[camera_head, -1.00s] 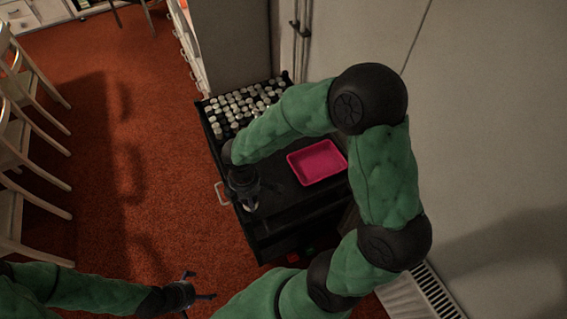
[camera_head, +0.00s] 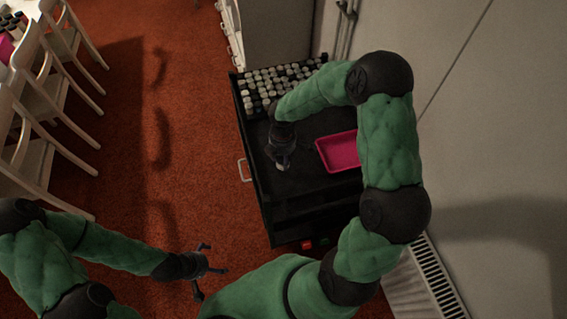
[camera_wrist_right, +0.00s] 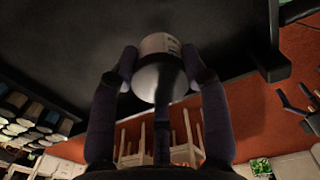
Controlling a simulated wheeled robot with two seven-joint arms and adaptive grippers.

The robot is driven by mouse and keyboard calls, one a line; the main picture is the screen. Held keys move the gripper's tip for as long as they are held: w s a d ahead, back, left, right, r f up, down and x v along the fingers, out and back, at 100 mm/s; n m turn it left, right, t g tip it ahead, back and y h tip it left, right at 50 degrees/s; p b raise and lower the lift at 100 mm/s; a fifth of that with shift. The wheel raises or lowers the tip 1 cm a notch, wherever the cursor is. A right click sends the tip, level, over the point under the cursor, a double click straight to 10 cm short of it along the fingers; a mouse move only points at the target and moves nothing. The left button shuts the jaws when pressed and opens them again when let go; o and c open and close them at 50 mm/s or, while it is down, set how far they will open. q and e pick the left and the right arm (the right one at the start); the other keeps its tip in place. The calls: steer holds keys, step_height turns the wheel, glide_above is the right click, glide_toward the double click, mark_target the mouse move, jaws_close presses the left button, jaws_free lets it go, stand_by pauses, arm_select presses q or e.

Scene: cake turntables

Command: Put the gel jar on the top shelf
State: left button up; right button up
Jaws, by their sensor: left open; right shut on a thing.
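My right gripper (camera_head: 281,157) is over the dark top of the black unit (camera_head: 305,183). In the right wrist view its fingers (camera_wrist_right: 160,75) are closed around a small silver-white jar (camera_wrist_right: 158,62) with a label, taken to be the gel jar. In the head view only a pale bit of the jar (camera_head: 282,167) shows beneath the fingers. I cannot tell whether the jar touches the dark surface. My left gripper (camera_head: 208,272) is open and empty, low over the red floor, left of the unit.
A pink tray (camera_head: 339,151) lies on the unit, right of my right gripper. Several rows of small jars (camera_head: 283,82) fill its far end. A handle (camera_head: 243,170) juts from its left side. White chairs (camera_head: 48,120) stand at left; a radiator (camera_head: 435,275) is at lower right.

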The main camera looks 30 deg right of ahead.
steer(key=shift+w+d+f, duration=0.2)
steer(key=shift+w+f, duration=0.05)
steer(key=shift+f, duration=0.1)
steer(key=shift+w+d+f+b, duration=0.1)
steer(key=shift+f+b, duration=0.4)
steer(key=shift+f, duration=0.4)
steer(key=shift+w+d+f+b, duration=0.1)
steer(key=shift+f+b, duration=0.4)
steer(key=shift+f, duration=0.4)
steer(key=shift+f, duration=0.15)
steer(key=o, duration=1.2)
step_height(320, 180, up, 12)
steer(key=p, duration=0.4)
